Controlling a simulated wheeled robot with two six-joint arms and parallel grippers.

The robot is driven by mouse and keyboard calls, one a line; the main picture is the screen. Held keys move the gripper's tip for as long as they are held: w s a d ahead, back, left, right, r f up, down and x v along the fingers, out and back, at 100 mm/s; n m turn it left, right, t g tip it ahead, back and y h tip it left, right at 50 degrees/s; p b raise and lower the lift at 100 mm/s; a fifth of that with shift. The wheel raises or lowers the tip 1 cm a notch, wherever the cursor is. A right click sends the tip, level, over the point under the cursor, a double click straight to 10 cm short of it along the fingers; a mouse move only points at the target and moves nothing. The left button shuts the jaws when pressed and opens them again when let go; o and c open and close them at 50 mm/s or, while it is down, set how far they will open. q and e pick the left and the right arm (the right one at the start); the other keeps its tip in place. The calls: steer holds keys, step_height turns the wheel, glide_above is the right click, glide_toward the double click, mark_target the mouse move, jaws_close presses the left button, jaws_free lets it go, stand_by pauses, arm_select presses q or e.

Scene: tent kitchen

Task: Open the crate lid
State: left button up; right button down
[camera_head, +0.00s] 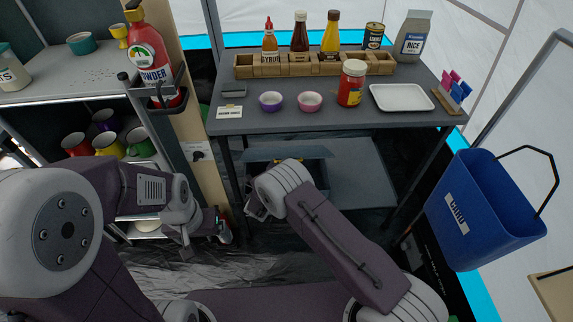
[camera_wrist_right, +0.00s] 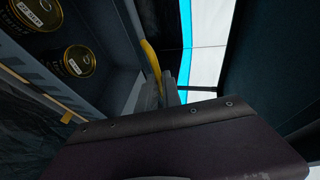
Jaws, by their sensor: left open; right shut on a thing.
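The grey-blue crate (camera_head: 318,153) is on the lower shelf under the table, partly hidden by my right arm. In the right wrist view its inside shows, with two dark cans (camera_wrist_right: 76,61) with gold rims, so the crate is at least partly uncovered. A yellow bar (camera_wrist_right: 151,62) runs along the edge of a grey panel there. My right gripper (camera_wrist_right: 165,88) is shut at this bar; its hold is mostly hidden, and I cannot tell exactly how the lid lies. My left gripper (camera_head: 219,229) is open and apart from the crate, near the left shelves.
The table (camera_head: 350,120) above the crate holds bottles, a red jar (camera_head: 352,84), two bowls and a white tray (camera_head: 401,98). A blue bin (camera_head: 483,215) hangs at the right. Shelves (camera_head: 60,95) with mugs stand at the left.

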steer(key=c, duration=1.5)
jaws_free()
steer(key=shift+c, duration=0.2)
